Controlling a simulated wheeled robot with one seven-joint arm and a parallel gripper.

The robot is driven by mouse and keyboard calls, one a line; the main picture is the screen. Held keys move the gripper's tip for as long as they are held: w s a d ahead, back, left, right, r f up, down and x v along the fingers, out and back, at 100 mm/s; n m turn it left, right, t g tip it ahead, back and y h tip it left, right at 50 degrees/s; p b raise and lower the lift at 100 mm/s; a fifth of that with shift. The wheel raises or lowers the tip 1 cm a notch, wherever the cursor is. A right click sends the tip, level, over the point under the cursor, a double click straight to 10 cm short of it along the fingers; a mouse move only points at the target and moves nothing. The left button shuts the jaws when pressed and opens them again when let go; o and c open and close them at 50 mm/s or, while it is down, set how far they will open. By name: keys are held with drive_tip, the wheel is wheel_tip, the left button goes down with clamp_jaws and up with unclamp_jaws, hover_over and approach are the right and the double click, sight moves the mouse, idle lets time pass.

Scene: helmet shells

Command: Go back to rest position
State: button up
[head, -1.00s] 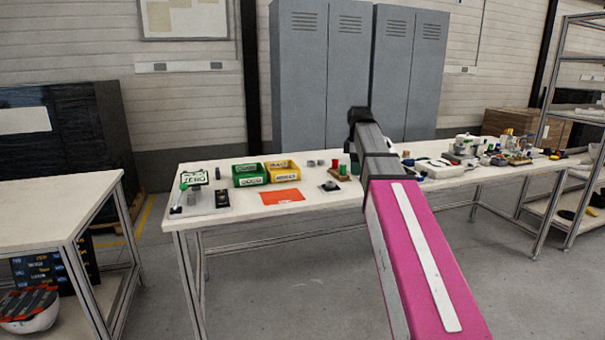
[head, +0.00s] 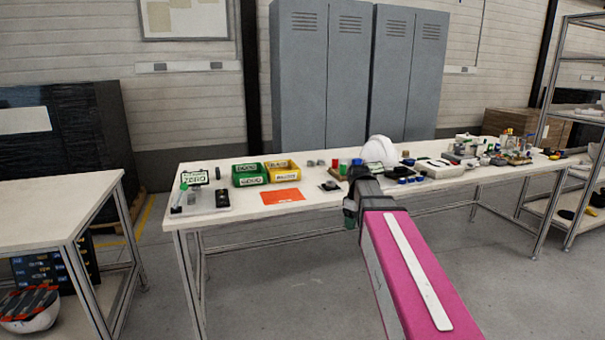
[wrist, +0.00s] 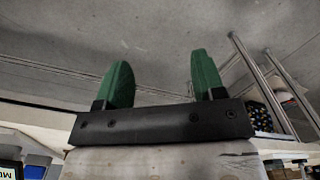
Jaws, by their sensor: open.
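My gripper shows in the wrist view (wrist: 161,82) with its two green fingers spread apart and nothing between them. In the head view my arm reaches forward from the lower right, and its dark end with a bit of green (head: 350,212) is at the front edge of the long table (head: 250,216). A white helmet shell (head: 380,150) sits on that table, just behind my arm's end. Part of the shell's lower side is hidden. Another white shell with red and dark stripes (head: 30,308) sits low under the left table.
The long table also carries a green bin (head: 249,175), a yellow bin (head: 282,171), an orange sheet (head: 283,196) and small parts. A second table (head: 60,195) stands at left, shelving (head: 575,120) at right. Grey lockers (head: 325,75) stand behind. The floor in front is open.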

drive_tip(key=s+f+m, duration=0.5)
drive_tip(key=s+f, duration=0.3)
drive_tip(key=f, duration=0.2)
drive_tip(key=s+f+m, duration=0.4)
drive_tip(key=s+f, duration=0.3)
drive_tip(key=f, duration=0.4)
drive_tip(key=shift+s+m, duration=0.4)
